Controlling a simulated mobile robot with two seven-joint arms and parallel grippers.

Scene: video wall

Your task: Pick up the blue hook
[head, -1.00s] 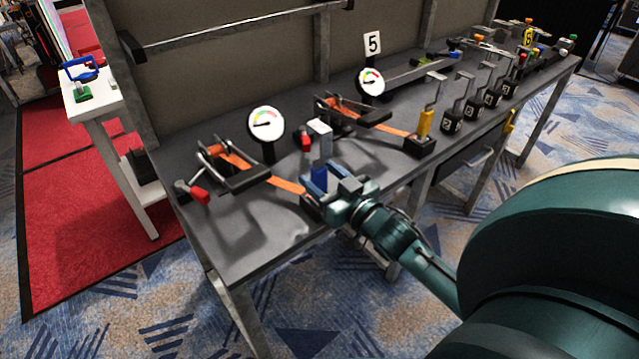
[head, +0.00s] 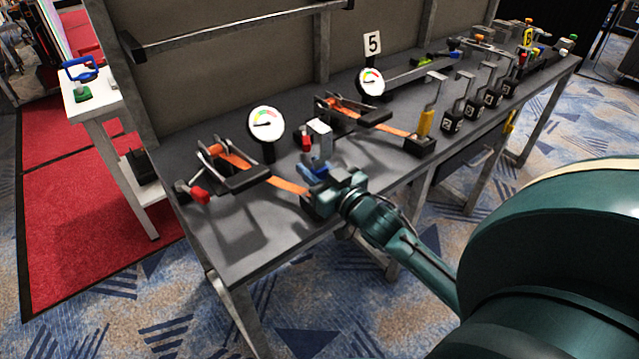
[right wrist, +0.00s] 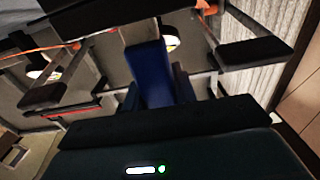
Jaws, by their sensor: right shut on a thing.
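The blue hook (right wrist: 150,75) stands up between the fingers of my right gripper in the right wrist view. Its lower end is hidden by the gripper body. In the head view my right gripper (head: 319,176) is at the front edge of the dark workbench (head: 262,222), by the end of an orange strap. My left gripper is not in view.
Strap ratchets (head: 232,165), round gauges (head: 266,123) and a red-handled part (head: 197,194) stand on the bench near the gripper. A white side table (head: 88,108) is at the left.

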